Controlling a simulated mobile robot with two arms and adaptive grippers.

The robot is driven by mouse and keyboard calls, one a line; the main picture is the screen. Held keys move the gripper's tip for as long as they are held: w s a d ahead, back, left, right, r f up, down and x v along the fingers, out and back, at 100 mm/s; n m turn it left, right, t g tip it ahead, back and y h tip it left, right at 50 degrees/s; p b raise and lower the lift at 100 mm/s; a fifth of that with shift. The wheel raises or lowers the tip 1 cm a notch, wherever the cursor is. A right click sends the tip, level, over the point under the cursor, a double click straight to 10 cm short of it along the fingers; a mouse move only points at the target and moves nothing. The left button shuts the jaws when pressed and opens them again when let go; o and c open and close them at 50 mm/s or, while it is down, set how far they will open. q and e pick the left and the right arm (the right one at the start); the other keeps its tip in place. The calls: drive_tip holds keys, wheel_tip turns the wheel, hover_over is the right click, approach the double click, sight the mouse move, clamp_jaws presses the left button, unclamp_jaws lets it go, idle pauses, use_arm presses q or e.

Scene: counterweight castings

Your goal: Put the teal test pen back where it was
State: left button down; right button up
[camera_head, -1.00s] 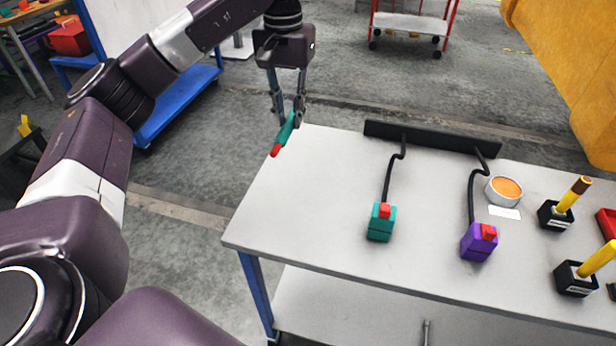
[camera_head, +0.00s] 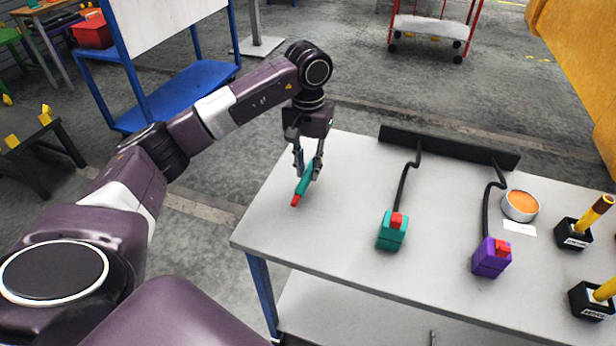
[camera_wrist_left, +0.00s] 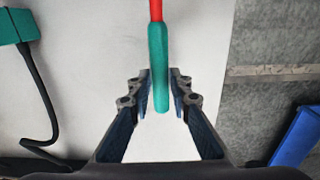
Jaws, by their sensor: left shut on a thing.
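The teal test pen (camera_head: 304,182) has a red tip and is held tilted between the fingers of my left gripper (camera_head: 308,170), over the left end of the grey table (camera_head: 330,225). In the left wrist view the pen (camera_wrist_left: 158,60) lies between the two fingertips (camera_wrist_left: 160,98), with its red end pointing away from the gripper. Whether the pen touches the table top is hard to tell. A teal block with a red top (camera_head: 392,230) stands on the table to the right, joined by a black cable. My right gripper is not in view.
A purple block with a red top (camera_head: 491,256) has its own cable to a black bar (camera_head: 450,148) at the table's back edge. Further right are an orange-filled round dish (camera_head: 520,205) and yellow-handled pieces in black holders (camera_head: 574,233). The table's left part is clear.

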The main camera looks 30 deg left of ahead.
sight(308, 172)
use_arm(q)
wheel_tip(308, 172, down, 4)
drive_tip(key=shift+d+r+p, duration=0.1)
drive_tip(key=shift+r+p, duration=0.15)
drive_tip(key=shift+p, duration=0.15)
drive_tip(key=shift+f, duration=0.4)
drive_tip(key=c, duration=1.8)
unclamp_jaws()
drive_tip(key=shift+o, duration=0.2)
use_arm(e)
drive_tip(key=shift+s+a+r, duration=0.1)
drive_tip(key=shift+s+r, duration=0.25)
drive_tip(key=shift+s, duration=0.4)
use_arm(q)
drive_tip(key=shift+r, duration=0.15)
drive_tip(key=shift+w+r, duration=0.1)
drive_tip(key=shift+r, duration=0.25)
wheel_tip(308, 172, up, 11)
drive_tip(key=b, duration=0.3)
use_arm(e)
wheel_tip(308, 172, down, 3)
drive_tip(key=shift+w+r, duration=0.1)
